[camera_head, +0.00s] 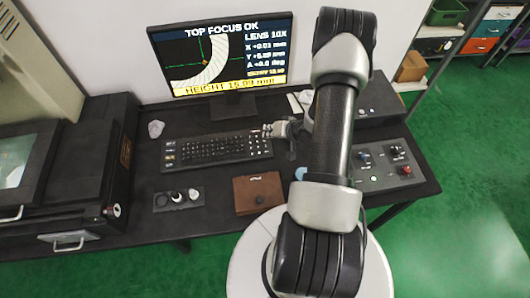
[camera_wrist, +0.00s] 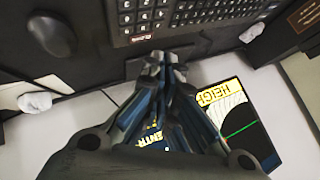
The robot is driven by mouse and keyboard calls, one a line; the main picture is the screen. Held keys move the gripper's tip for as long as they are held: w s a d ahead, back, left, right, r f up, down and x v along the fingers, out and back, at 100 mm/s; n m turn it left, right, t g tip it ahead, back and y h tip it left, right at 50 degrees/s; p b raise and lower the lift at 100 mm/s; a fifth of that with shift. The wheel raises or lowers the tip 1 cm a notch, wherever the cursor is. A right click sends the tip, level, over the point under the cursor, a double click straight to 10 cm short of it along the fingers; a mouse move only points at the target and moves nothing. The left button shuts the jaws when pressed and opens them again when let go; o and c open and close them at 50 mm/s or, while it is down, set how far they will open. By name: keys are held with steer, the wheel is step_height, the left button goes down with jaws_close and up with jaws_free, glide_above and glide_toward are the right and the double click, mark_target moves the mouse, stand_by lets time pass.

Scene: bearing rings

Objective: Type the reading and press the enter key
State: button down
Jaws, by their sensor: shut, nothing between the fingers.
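The monitor (camera_head: 222,60) stands at the back of the desk. It reads "TOP FOCUS OK", "LENS 10X" and, on a yellow band, a height of about 15.09 mm. A small entry line above the band is too blurred to read surely. The black keyboard (camera_head: 215,149) lies in front of it; part of it shows in the wrist view (camera_wrist: 190,18). My gripper (camera_head: 268,131) is shut and empty at the keyboard's right end. In the wrist view its fingertips (camera_wrist: 165,60) are beside the keyboard's edge; I cannot tell whether they touch a key.
A control box with knobs and a red button (camera_head: 384,165) stands at right. A brown notebook (camera_head: 259,193) and a small black tray (camera_head: 179,198) lie in front of the keyboard. A dark mouse (camera_wrist: 52,36) and a crumpled white piece (camera_wrist: 36,102) are near the gripper.

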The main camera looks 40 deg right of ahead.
mark_target(269, 151)
steer(key=shift+f, duration=0.15)
step_height(269, 151, down, 9)
steer(key=b, duration=0.7)
steer(key=shift+r, duration=0.2)
steer(key=shift+a, duration=0.1)
stand_by(0.8)
steer(key=shift+f+b, duration=0.35)
steer(key=shift+f, duration=0.35)
stand_by(0.4)
stand_by(0.4)
steer(key=shift+r+p, duration=0.45)
steer(key=shift+r, duration=0.3)
steer(key=shift+r+p, duration=2.05)
steer(key=shift+r, duration=0.45)
